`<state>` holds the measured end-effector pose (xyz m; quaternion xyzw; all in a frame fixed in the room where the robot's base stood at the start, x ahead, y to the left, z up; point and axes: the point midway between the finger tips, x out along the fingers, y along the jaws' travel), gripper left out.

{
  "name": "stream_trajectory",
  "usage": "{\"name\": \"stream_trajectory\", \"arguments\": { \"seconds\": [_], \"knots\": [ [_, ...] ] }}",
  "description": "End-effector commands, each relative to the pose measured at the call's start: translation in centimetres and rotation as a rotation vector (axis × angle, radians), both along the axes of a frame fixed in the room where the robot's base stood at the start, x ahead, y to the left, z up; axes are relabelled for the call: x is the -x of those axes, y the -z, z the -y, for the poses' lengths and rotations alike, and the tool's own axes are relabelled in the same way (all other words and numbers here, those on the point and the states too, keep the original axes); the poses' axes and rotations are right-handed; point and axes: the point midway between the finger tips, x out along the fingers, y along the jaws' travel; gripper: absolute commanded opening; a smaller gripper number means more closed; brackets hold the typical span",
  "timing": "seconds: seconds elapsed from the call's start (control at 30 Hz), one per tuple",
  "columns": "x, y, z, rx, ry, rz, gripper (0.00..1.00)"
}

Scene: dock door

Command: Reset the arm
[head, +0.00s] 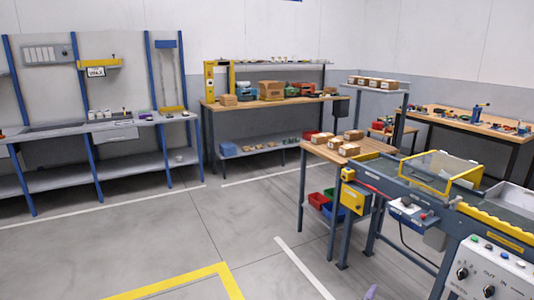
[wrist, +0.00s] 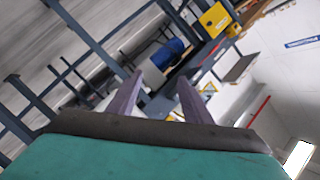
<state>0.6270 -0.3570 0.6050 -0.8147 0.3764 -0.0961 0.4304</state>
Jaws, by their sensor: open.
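My gripper (wrist: 157,92) shows in the wrist view with its two purple fingers apart and nothing between them. A teal and dark grey part of my own arm fills the bottom of that view. The wrist view is strongly tilted. In the head view only a small purple-grey tip shows at the bottom edge, perhaps part of my gripper; the rest of the arm is out of that picture.
A wooden-topped table (head: 314,149) with small cardboard boxes stands right of centre, beside a machine with a yellow frame (head: 405,181). A control panel (head: 484,276) is at the lower right. Workbenches line the walls. The grey floor (head: 150,240) at left is clear.

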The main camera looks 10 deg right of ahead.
Motion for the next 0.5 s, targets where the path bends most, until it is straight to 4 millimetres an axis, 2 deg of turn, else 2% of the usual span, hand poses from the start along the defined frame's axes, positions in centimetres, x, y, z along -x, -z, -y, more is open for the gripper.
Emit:
{"name": "stream_trajectory", "arguments": {
  "seconds": [0.03,0.27,0.4,0.5],
  "knots": [
    [-0.9,0.8,-2.4,-0.009,-0.058,-0.037,0.45],
    [-3.3,5.6,-12.6,-0.042,-0.315,-0.219,0.45],
    [-3.2,9.0,-18.8,-0.058,-0.476,-0.355,0.45],
    [-2.3,11.5,-23.0,-0.068,-0.591,-0.46,0.45]
  ]
}}
